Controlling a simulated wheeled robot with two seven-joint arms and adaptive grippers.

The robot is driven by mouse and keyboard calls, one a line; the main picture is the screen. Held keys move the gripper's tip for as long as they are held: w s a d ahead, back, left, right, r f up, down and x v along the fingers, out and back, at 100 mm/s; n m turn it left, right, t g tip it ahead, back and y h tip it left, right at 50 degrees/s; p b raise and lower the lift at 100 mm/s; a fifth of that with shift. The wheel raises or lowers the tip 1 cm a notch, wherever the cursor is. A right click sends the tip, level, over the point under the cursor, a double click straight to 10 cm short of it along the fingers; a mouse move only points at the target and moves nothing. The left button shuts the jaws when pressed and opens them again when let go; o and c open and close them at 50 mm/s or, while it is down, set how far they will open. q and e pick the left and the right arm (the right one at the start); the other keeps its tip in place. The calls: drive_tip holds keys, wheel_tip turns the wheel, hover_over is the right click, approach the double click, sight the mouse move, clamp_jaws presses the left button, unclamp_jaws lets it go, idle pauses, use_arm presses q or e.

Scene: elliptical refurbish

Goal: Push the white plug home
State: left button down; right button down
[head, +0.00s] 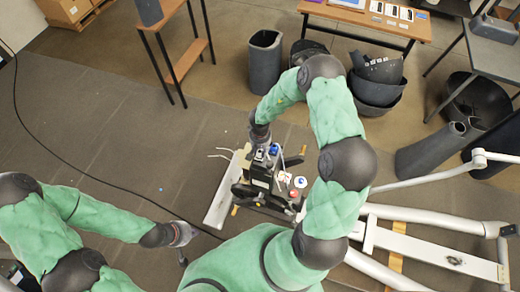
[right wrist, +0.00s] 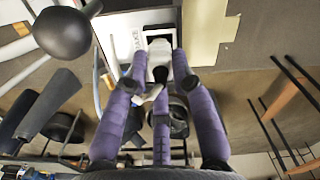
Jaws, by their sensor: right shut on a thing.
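The white plug (right wrist: 159,56) sits between the purple fingertips of my right gripper (right wrist: 158,72), which is shut on it. Its far end points at a dark unit with a white surround (right wrist: 157,33); I cannot tell how deep it sits or whether it touches. A short white lead or tab (right wrist: 146,96) shows below the plug. In the head view my right gripper (head: 262,143) is over the top of the black machine unit (head: 262,178), and the wrist partly hides the plug. My left gripper (head: 183,240) is low at left, apart from the machine; its fingers are too small to read.
The white frame tubes (head: 430,217) of the elliptical lie at right. Dark bins (head: 265,62) and a wooden table (head: 375,22) stand at the back. A black cable (head: 70,160) crosses the open floor at left.

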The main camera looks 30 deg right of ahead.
drive_tip(key=shift+f, duration=0.45)
idle(0.6)
drive_tip(key=c, duration=1)
unclamp_jaws()
drive_tip(key=shift+o, duration=0.2)
wheel_tip(320, 180, up, 12)
drive_tip(key=shift+f, duration=0.1)
